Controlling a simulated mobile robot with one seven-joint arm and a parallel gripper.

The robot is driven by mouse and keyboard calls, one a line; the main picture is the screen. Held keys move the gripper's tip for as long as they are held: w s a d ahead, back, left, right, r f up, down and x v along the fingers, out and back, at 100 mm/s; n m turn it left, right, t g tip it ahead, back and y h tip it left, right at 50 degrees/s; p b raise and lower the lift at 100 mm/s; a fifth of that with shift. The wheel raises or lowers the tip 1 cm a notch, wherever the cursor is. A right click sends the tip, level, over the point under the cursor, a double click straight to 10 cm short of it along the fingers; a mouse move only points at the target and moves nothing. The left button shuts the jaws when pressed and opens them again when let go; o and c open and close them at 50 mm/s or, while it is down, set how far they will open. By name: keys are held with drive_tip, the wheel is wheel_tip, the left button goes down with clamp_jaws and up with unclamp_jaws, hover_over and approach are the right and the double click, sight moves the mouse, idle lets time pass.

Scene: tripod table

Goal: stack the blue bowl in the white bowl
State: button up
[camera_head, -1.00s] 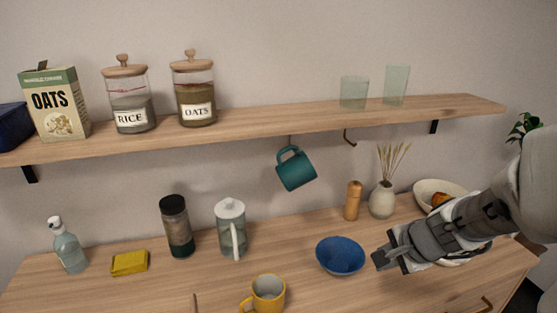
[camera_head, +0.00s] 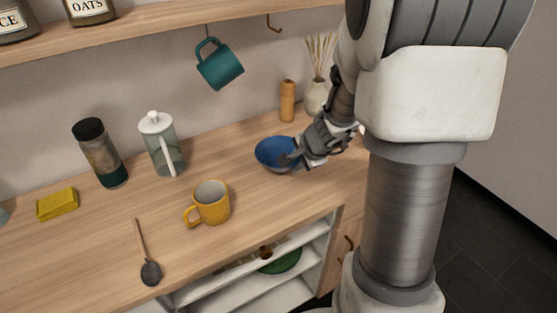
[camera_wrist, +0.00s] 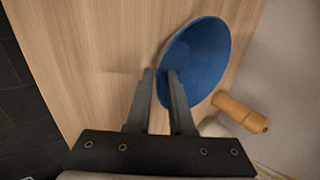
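The blue bowl (camera_head: 275,152) stands upright on the wooden counter, left of my arm in the head view. In the wrist view the blue bowl (camera_wrist: 205,55) fills the upper middle. My gripper (camera_wrist: 160,73) is open, with its fingers on either side of the bowl's near rim: one over the inside, one outside. Whether they touch the rim I cannot tell. In the head view my gripper (camera_head: 298,159) is at the bowl's right edge. I cannot make out the white bowl; my arm covers the right part of the counter.
A wooden mill (camera_head: 287,100) and a vase (camera_head: 316,97) stand behind the blue bowl. A yellow mug (camera_head: 209,203), a glass press (camera_head: 163,150) and a dark spoon (camera_head: 150,272) are to the left. A teal mug (camera_head: 219,65) hangs above. The counter's front edge is close.

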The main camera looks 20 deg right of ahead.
drive_tip(key=shift+b+x, duration=0.3)
drive_tip(key=shift+x, duration=0.9)
clamp_jaws()
idle(0.5)
